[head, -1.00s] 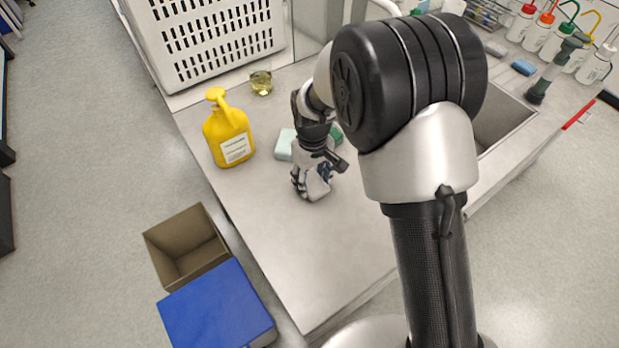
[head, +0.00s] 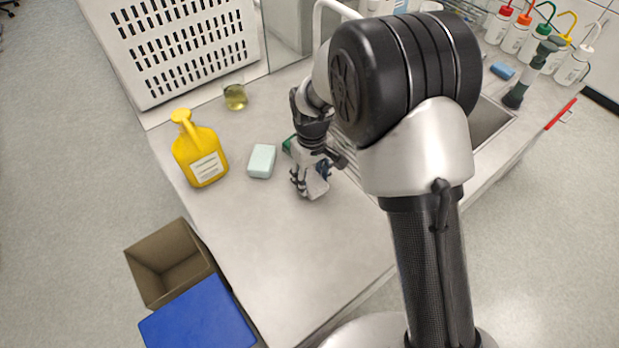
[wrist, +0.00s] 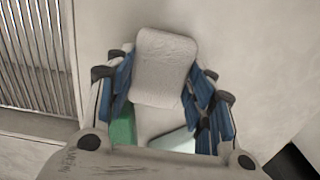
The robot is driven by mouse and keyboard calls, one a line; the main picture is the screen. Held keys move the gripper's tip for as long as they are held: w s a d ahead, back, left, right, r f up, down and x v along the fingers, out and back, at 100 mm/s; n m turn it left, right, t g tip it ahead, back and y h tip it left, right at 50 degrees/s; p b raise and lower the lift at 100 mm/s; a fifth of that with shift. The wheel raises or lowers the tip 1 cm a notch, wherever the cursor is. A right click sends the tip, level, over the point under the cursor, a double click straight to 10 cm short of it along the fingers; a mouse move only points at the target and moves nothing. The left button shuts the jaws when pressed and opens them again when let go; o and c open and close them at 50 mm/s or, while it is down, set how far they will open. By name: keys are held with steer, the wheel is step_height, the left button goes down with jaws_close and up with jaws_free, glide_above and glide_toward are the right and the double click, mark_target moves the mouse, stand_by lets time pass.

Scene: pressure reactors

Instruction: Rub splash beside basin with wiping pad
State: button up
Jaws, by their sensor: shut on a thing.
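My gripper (head: 311,188) is low over the bench, left of the basin (head: 490,122). Its blue-lined fingers are shut on a pale grey-white wiping pad (wrist: 165,65), which sticks out beyond the fingertips in the wrist view. The pad (head: 315,186) is partly covered by the fingers in the head view. I cannot tell whether it touches the bench. My arm hides part of the basin. I cannot make out a splash in either view.
A pale mint block (head: 262,160) and a partly hidden green item (head: 288,145) are near the gripper. Ribbed drainer (wrist: 35,50) is beside the pad. The front bench is clear.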

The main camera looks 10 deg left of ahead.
steer(key=shift+s+a+r+p, duration=0.1)
steer(key=shift+r+p, duration=0.2)
steer(key=shift+r, duration=0.3)
steer(key=shift+s+a+r+p, duration=0.1)
steer(key=shift+r+p, duration=0.15)
steer(key=shift+r, duration=0.35)
steer(key=shift+w+r+p, duration=0.15)
steer(key=shift+r+p, duration=0.4)
steer(key=shift+r, duration=0.15)
steer(key=shift+r+p, duration=1)
steer(key=shift+r, duration=0.45)
